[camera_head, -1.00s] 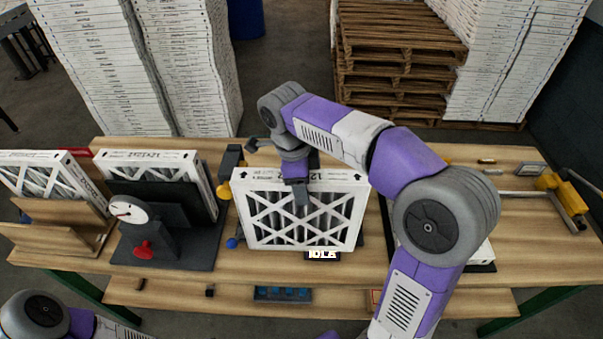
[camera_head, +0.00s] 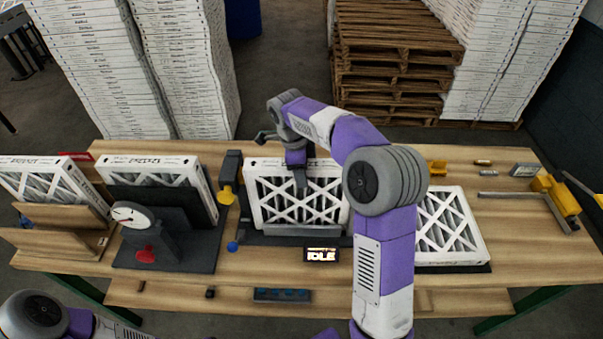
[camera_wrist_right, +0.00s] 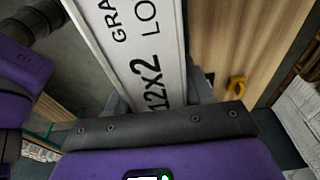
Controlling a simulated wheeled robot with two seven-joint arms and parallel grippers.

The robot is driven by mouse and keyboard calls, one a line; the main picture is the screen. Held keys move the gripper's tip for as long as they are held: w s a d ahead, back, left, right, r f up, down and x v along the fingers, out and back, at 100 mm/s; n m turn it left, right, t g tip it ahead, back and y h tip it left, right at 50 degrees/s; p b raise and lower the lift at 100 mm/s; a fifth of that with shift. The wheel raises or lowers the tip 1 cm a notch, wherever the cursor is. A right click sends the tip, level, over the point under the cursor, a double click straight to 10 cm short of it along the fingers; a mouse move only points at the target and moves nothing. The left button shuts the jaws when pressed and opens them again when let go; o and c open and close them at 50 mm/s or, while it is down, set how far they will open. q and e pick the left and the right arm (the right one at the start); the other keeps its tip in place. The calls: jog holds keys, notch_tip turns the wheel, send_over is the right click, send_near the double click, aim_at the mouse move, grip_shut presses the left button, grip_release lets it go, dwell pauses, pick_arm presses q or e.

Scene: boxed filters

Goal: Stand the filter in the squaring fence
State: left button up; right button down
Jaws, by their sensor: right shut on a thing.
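A white-framed pleated filter (camera_head: 275,205) stands upright in the middle of the bench, its lower edge behind a low grey lip (camera_head: 290,231). My right gripper (camera_head: 299,181) is shut on its top edge, one finger showing over the front face. In the right wrist view the filter's printed edge (camera_wrist_right: 143,45) runs up from the gripper; the fingertips are hidden there. I cannot tell whether the filter's bottom is fully seated. I cannot tell for sure which fixture is the squaring fence; the grey-lipped one holds this filter. My left gripper is out of view.
A yellow-and-black post (camera_head: 229,178) stands left of the filter, a display reading IDLE (camera_head: 321,255) in front. A dial gauge stand (camera_head: 150,235) and wooden rack (camera_head: 60,235) hold filters at left. Another filter (camera_head: 448,225) lies at right, near a yellow clamp (camera_head: 555,195).

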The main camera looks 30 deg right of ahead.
jog(key=shift+f, duration=0.45)
jog(key=c, duration=0.9)
grip_release()
jog(key=shift+f, duration=0.2)
jog(key=o, duration=0.5)
jog(key=shift+c, duration=0.2)
jog(key=r, duration=0.4)
jog(key=a+r+p, duration=0.1)
jog(key=r, duration=0.3)
jog(key=w+r, duration=0.1)
jog(key=r, duration=0.3)
jog(key=shift+a+r, duration=0.2)
jog(key=shift+a, duration=0.1)
